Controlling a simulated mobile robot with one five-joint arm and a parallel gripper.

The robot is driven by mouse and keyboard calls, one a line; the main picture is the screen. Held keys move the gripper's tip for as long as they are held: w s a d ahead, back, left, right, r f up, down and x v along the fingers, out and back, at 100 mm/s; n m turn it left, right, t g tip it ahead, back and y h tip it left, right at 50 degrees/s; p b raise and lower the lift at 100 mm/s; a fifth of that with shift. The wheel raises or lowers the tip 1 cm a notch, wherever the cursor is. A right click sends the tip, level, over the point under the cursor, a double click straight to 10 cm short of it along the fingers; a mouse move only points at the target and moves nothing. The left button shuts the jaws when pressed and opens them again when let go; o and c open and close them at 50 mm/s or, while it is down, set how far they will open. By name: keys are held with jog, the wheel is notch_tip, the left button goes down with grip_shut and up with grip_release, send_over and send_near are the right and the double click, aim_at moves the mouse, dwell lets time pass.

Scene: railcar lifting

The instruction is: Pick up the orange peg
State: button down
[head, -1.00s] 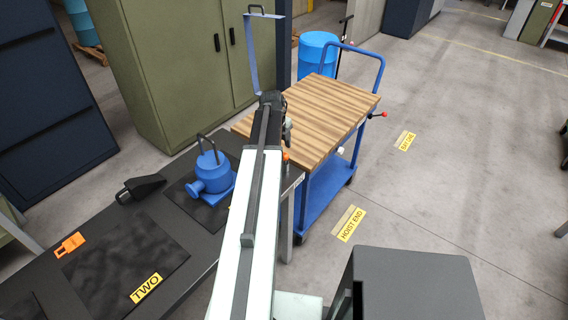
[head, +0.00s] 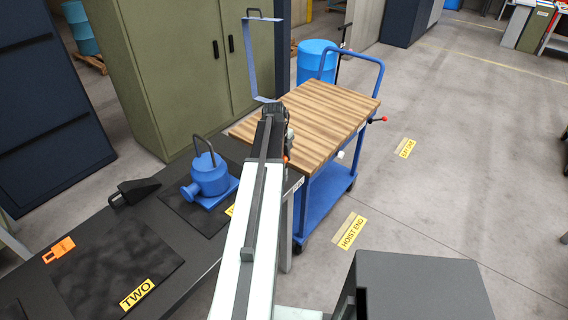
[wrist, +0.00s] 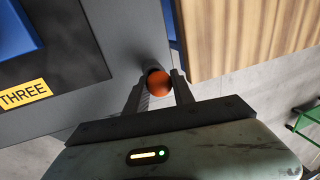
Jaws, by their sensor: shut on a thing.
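The orange peg (wrist: 158,83) shows in the wrist view as a round orange end between the two fingertips of my gripper (wrist: 159,92). My gripper is shut on it, with one finger on each side. A dark round part sits right behind the orange end, at the edge of the grey bench top; I cannot tell whether the peg is clear of it. In the head view a small orange spot (head: 285,158) shows beside the far end of my arm, near the bench corner. My arm hides most of that area.
A blue trolley (head: 327,205) with a striped wooden top (head: 330,110) stands close beyond the bench. The dark bench (head: 100,222) carries a blue pump-like body (head: 209,180), a black wedge (head: 136,190) and an orange tag (head: 58,250). Floor at right is mostly clear.

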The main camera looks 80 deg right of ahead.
jog(key=p+v, duration=0.3)
jog(key=d+p+v, duration=0.1)
jog(key=p+v, duration=0.2)
jog(key=p, duration=0.1)
jog(key=s+p+v, duration=0.1)
jog(key=p+v, duration=0.2)
jog(key=v, duration=0.1)
jog(key=shift+d+r, duration=0.25)
jog(key=shift+d, duration=0.1)
jog(key=shift+f, duration=0.1)
